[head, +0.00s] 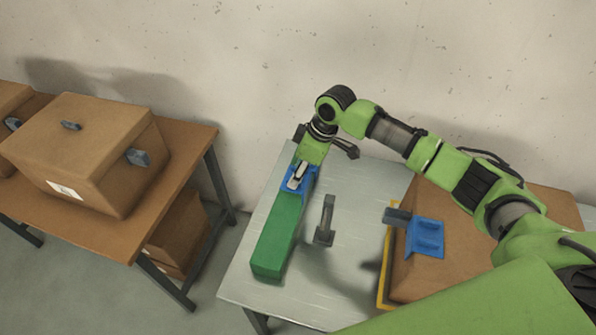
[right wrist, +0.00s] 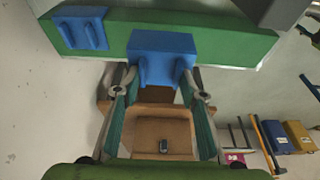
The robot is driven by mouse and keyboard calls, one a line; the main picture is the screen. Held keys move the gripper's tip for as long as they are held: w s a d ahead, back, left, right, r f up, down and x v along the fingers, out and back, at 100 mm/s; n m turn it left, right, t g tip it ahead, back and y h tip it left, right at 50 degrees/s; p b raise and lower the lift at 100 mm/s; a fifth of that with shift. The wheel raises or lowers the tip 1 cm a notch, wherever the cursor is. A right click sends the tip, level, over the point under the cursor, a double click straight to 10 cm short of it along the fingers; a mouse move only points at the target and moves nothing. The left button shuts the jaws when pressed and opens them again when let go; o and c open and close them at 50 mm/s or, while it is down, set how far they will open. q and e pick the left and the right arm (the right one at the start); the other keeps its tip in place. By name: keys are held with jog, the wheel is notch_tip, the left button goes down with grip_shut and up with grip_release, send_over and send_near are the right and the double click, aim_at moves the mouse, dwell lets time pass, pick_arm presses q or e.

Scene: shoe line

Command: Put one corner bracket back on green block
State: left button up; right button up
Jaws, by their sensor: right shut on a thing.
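The green block (head: 277,240) is long and lies along the left side of the metal table. It also spans the top of the right wrist view (right wrist: 225,43). My right gripper (head: 297,179) is at the block's far end, shut on a blue corner bracket (right wrist: 162,57). This bracket overlaps the block's edge in the right wrist view; whether it is fully seated I cannot tell. Another blue bracket (right wrist: 86,32) is on the block, left of the held one. A further blue bracket (head: 426,238) is on the corner of a cardboard box. My left gripper is not in view.
The cardboard box (head: 448,272) stands on the right of the metal table (head: 248,290), with a yellow edge beside it. A grey upright part (head: 325,222) stands between block and box. Another table with a closed box (head: 95,165) is at left.

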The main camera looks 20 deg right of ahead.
jog(key=shift+f+b, duration=0.4)
jog(key=shift+f, duration=0.25)
notch_tip(320, 180, down, 3)
jog(key=b, duration=0.3)
jog(key=shift+f, duration=0.35)
jog(key=shift+f+b, duration=0.3)
jog(key=shift+f, duration=1)
jog(key=shift+p, duration=0.3)
jog(key=shift+f+p, duration=0.35)
jog(key=shift+p, duration=0.2)
